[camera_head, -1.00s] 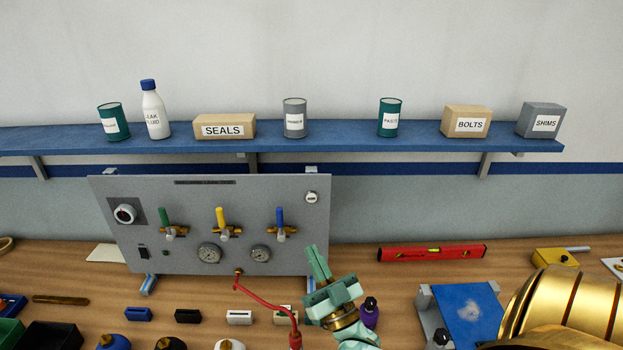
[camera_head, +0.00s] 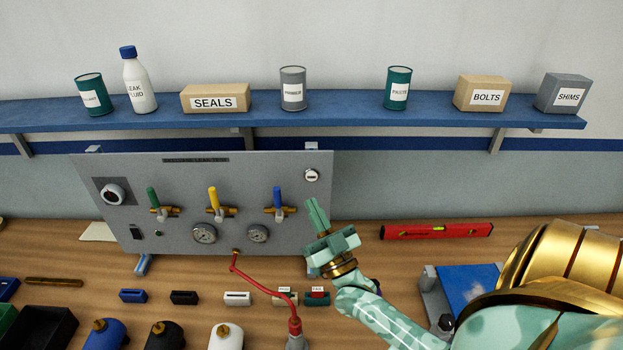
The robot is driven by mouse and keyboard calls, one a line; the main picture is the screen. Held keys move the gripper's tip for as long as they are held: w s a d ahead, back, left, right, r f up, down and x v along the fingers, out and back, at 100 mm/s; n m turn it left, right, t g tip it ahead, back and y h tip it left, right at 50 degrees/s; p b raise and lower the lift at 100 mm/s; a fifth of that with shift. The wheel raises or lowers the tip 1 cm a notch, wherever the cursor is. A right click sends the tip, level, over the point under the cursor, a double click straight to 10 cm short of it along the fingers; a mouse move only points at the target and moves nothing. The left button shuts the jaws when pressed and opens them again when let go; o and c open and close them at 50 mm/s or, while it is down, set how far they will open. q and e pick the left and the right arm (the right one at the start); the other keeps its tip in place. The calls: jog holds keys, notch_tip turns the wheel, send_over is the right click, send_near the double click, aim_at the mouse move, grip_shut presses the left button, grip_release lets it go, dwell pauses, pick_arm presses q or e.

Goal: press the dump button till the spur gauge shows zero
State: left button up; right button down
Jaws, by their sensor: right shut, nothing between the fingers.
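A grey test panel (camera_head: 115,220) stands on the bench with a valve row of green, yellow and blue handles. My left gripper is out of view.
A red hose (camera_head: 262,285) runs from the panel's bottom to a fitting on the bench. Coloured bottles stand at the front. A red level (camera_head: 436,231) and a blue-topped block (camera_head: 465,285) lie to the right. A blue shelf (camera_head: 350,116) with cans and boxes hangs above.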

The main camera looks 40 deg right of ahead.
aim_at(312, 177)
jog(key=w+d+b, duration=0.2)
jog(key=w+d, duration=0.2)
jog(key=shift+w, duration=0.4)
dwell(0.9)
jog(key=shift+w+d, duration=0.1)
dwell(0.9)
jog(key=shift+w+d, duration=0.2)
jog(key=shift+w, duration=0.05)
jog(key=shift+w+d, duration=0.25)
jog(key=shift+w, duration=0.05)
dwell(0.7)
jog(key=shift+s, duration=0.1)
jog(key=shift+s+a, duration=0.55)
jog(key=shift+p, duration=0.3)
